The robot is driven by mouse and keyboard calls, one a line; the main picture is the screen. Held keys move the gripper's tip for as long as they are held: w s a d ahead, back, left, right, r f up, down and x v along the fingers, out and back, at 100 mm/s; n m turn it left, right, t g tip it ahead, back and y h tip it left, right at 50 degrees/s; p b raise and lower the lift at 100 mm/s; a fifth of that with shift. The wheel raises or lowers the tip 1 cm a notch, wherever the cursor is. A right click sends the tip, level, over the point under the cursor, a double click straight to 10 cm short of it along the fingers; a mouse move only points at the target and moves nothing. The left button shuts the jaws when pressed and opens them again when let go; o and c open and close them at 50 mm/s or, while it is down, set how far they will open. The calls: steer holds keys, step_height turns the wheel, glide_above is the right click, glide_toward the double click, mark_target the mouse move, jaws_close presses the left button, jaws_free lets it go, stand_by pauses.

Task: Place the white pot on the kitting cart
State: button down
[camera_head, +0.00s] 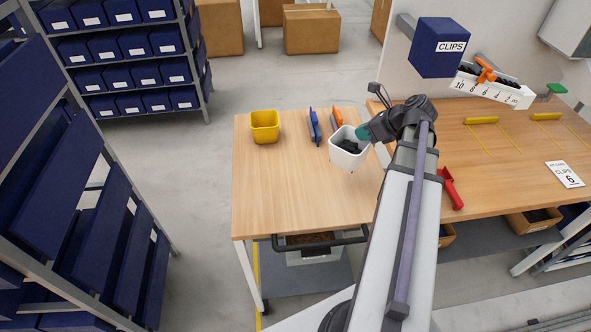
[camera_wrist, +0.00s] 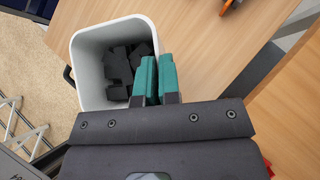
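The white pot (camera_head: 344,160), a square tapered bin with dark pieces inside, is at my gripper (camera_head: 362,133) over the right part of the wooden-topped kitting cart (camera_head: 285,195). In the wrist view, the teal fingers of my gripper (camera_wrist: 157,68) are close together at the rim of the white pot (camera_wrist: 88,72), one inside and one outside, with the wall between them. The pot looks slightly tilted. I cannot tell whether its bottom touches the cart top, since its underside is hidden.
A yellow bin (camera_head: 265,128) stands at the cart's back left, with a blue item (camera_head: 314,127) and an orange item (camera_head: 336,117) near its back edge. The cart's front left is clear. A wooden bench (camera_head: 490,160) with a red tool (camera_head: 450,188) is to the right.

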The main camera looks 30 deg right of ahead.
step_height(320, 180, down, 10)
steer(key=b, duration=1)
steer(key=shift+f, duration=0.2)
steer(key=shift+r, duration=0.25)
steer(key=c, duration=1.8)
jaws_free()
steer(key=shift+f, duration=0.25)
steer(key=o, duration=0.5)
steer(key=shift+r, duration=0.1)
steer(key=shift+c, duration=0.2)
steer(key=p+v, duration=0.8)
steer(key=v, duration=0.4)
steer(key=shift+p, duration=0.35)
